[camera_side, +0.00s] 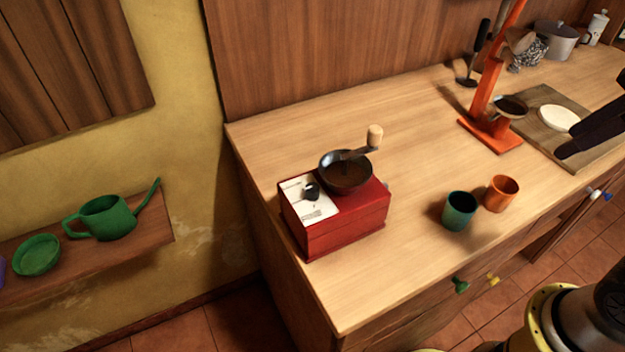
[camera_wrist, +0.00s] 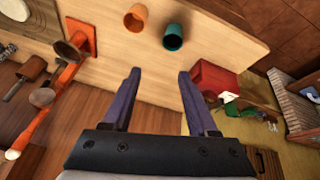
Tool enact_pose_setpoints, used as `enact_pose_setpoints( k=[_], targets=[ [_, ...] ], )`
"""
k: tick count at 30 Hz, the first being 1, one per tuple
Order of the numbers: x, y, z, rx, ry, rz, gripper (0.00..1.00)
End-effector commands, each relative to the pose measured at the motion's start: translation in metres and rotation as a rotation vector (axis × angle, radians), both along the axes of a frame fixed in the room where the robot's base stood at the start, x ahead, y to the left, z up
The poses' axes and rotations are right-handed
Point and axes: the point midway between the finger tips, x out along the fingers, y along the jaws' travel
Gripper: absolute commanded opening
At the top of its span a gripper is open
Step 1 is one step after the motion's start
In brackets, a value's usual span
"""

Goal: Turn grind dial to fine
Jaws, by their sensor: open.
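A red coffee grinder (camera_side: 345,223) stands near the left end of the wooden counter. Its top has a dark bowl (camera_side: 346,176) with a crank and a pale wooden knob. A small black dial (camera_side: 311,191) sits on a white marked plate (camera_side: 296,200) beside the bowl; its setting is too small to read. In the wrist view the red grinder (camera_wrist: 213,82) is partly hidden behind the right finger, and its dial cannot be made out. My gripper (camera_wrist: 158,75) is open and empty, well away from the grinder.
A teal cup (camera_side: 459,211) and an orange cup (camera_side: 501,193) stand right of the grinder. An orange stand (camera_side: 490,134) and a board (camera_side: 548,131) with a pale round item are farther right. The counter between grinder and stand is mostly clear. A shelf (camera_side: 150,236) holds green ware at left.

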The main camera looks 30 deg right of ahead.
Motion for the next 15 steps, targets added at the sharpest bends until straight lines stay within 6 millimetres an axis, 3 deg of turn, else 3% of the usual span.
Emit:
enact_pose_setpoints(
  k=[3,7,12,15],
  targets=[
    [0.031,0.013,0.036,-0.038,0.039,0.138,0.59],
    [0.070,0.036,0.065,-0.078,0.090,0.300,0.59],
    [0.120,0.078,0.087,-0.123,0.155,0.504,0.59],
    [0.148,0.109,0.089,-0.145,0.193,0.617,0.59]
  ],
)
